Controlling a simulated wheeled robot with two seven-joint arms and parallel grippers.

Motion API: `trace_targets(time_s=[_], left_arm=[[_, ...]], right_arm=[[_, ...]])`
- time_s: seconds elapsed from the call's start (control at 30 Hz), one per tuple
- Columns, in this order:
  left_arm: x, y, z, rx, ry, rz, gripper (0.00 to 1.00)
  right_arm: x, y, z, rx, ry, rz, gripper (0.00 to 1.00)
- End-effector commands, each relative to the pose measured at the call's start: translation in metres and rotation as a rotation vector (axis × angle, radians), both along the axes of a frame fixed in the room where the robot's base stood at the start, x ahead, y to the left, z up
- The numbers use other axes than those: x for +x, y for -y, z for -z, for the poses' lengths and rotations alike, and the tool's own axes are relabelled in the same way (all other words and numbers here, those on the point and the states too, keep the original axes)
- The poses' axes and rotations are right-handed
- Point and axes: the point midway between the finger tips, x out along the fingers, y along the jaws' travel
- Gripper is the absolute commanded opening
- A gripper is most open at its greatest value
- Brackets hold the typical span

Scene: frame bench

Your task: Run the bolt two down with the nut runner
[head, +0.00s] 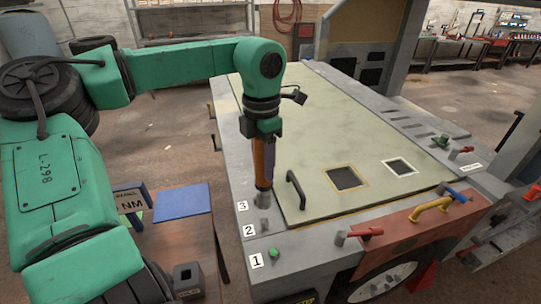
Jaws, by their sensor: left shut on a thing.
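I cannot tell whether that cylinder is the tool's socket or a bolt post. Bolt two (264,227) is a short grey post beside the label 2 (249,231), nearer to me than the tool's tip. Bolt one (273,253), beside the label 1 (256,261), has a green top. My right gripper is not in view.
The bench's pale panel (330,130) carries a dark handle (296,190) right of the tool. A small side table with a blue mat (182,201) stands left of the bench.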

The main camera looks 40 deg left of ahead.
Motion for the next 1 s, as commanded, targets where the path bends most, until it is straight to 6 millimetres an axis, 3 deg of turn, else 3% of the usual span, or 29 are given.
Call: trace_targets(time_s=[0.1,0.2,0.53,0.8,1.0], left_arm=[[0.000,0.000,-0.001,0.000,0.002,0.001,0.00],[0.001,0.000,0.002,0.000,0.001,0.003,0.00],[0.001,0.000,0.035,0.000,-0.001,0.003,0.00],[0.001,0.000,0.062,0.001,0.001,0.003,0.00],[0.001,0.000,0.065,0.000,0.001,0.002,0.00]], right_arm=[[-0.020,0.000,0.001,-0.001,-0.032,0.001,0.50],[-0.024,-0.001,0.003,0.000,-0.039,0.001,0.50],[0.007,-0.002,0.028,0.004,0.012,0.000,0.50],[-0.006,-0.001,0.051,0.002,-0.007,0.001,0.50],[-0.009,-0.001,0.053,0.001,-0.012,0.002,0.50]])
